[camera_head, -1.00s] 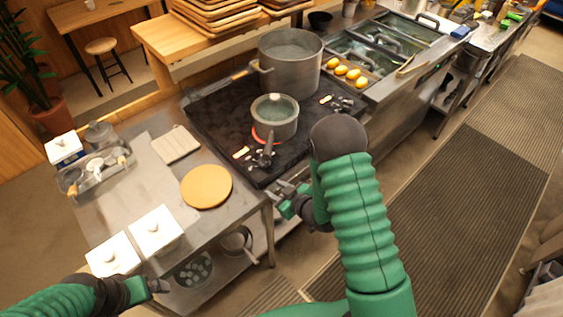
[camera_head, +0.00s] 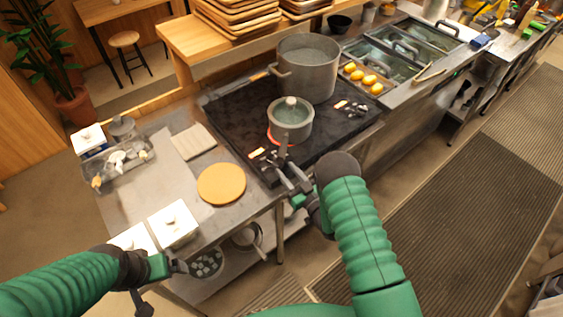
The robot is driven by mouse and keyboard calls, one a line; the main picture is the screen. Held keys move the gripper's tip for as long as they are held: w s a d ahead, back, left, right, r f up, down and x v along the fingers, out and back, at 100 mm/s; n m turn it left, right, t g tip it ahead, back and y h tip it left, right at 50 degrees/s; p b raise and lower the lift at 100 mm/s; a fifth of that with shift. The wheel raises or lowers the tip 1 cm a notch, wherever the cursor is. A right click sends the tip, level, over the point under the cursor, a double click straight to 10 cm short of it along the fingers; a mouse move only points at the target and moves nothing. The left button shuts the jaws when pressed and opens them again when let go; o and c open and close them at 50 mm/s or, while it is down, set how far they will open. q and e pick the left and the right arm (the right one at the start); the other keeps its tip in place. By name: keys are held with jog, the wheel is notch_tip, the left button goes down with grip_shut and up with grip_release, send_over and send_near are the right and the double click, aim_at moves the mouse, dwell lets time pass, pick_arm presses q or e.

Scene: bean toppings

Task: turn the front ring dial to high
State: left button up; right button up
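The black stove top (camera_head: 232,118) stands in the middle. A small lidded pot (camera_head: 290,122) is on its front ring, which glows red beneath it. The pot's handle points toward the front edge. The front controls (camera_head: 268,157), a small lit label and dark dials, lie at the near left of the stove, partly hidden by the handle and gripper; the dial's setting is too small to read. My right gripper (camera_head: 291,177) is at the stove's front edge, close to these controls. Contact and finger opening are unclear. My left gripper (camera_head: 161,285) is open and empty by the left counter.
The left counter holds a round orange board (camera_head: 221,184), a grey cloth (camera_head: 194,142), white containers (camera_head: 174,224) and a tray (camera_head: 104,182).

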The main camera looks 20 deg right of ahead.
aim_at(282, 169)
jog(key=x, duration=0.4)
jog(key=shift+d+f, duration=0.1)
jog(key=c, duration=0.4)
grip_shut()
